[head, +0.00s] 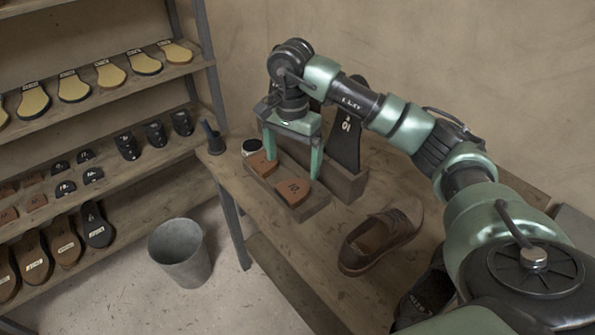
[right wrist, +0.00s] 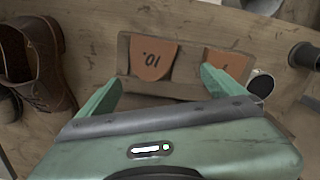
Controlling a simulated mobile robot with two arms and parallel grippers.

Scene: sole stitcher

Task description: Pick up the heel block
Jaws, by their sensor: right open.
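Two orange-brown heel blocks lie in a shallow wooden tray (head: 312,207) on the bench. The heel block marked 10 (head: 293,190) is at the tray's near end; it also shows in the right wrist view (right wrist: 152,60). The other heel block (head: 262,163) is at the far end, its mark hard to read, and it shows in the right wrist view (right wrist: 226,62). My right gripper (head: 293,168) points down over the tray, open, with nothing between its fingers. In the right wrist view its fingertips (right wrist: 162,78) are spread wide, the right one overlapping the second block. My left gripper is out of view.
A brown shoe (head: 380,240) lies on the bench to the right. A wooden holder (head: 345,182) with a dark sole stands behind the tray. A dark cup-like object (head: 213,139) is at the bench's far corner. A metal bucket (head: 181,253) and stocked shelves (head: 110,90) are left.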

